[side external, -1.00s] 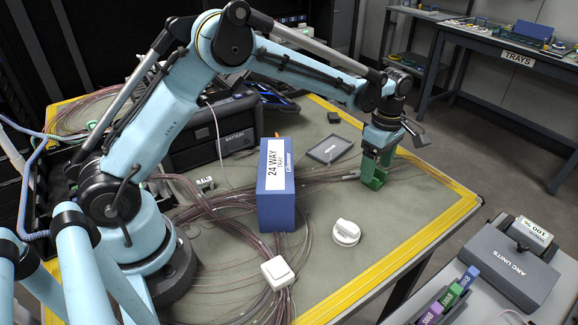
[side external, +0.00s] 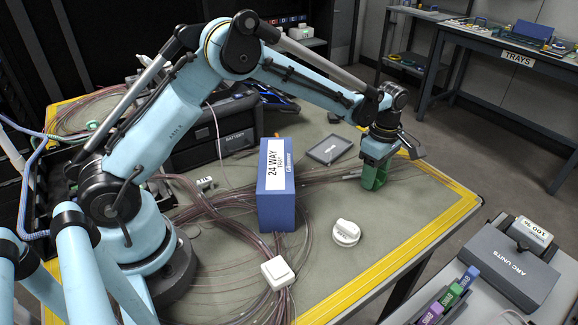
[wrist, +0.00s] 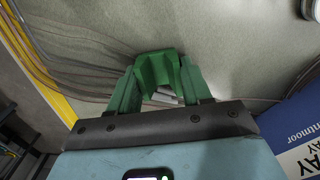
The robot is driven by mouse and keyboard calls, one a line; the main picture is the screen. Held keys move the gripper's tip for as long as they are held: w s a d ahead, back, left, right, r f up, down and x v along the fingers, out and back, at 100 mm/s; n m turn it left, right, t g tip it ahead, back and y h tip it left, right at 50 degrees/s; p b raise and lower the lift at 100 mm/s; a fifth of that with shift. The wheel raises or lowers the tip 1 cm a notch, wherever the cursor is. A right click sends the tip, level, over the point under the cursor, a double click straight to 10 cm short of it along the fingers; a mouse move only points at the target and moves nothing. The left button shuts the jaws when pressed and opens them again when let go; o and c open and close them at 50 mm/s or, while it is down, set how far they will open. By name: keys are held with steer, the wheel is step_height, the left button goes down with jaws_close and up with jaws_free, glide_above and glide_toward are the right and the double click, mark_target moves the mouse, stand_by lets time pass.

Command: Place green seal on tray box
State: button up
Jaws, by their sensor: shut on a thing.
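A green seal (wrist: 158,72) is between the two green fingers of my gripper (wrist: 152,88) in the wrist view. My gripper is shut on it. In the side view, my gripper (side external: 374,174) is low over the right part of the table, and the green seal blends with the green fingers. Whether the seal touches the table I cannot tell. The tray box is a blue upright box labelled "24 WAY TRAY" (side external: 277,212), standing mid-table to the left of my gripper. Part of it shows at the right edge of the wrist view (wrist: 293,138).
Fibre cables (side external: 215,205) run across the table behind and around the blue box. A white round knob (side external: 346,233) and a white switch block (side external: 277,272) lie in front. A grey flat plate (side external: 329,150) lies behind. Yellow tape (side external: 400,253) marks the table edge.

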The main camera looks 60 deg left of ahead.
steer(key=shift+r, duration=0.15)
steer(key=shift+r, duration=0.25)
steer(key=r, duration=0.3)
steer(key=shift+s+d+r, duration=0.15)
steer(key=shift+d+r, duration=0.1)
steer(key=shift+r, duration=0.15)
steer(key=s+d+r, duration=0.6)
steer(key=d, duration=0.2)
steer(key=s+a+r, duration=0.2)
steer(key=s+r, duration=0.6)
steer(key=s, duration=0.1)
steer(key=s+a+r+m, duration=0.1)
steer(key=s+a+r, duration=0.1)
steer(key=s, duration=0.4)
steer(key=s+a+r+m, duration=0.1)
steer(key=s+a+r, duration=0.1)
steer(key=s, duration=0.3)
glide_above(276, 162)
step_height(276, 162, down, 7)
steer(key=shift+f, duration=2.15)
steer(key=shift+f, duration=0.15)
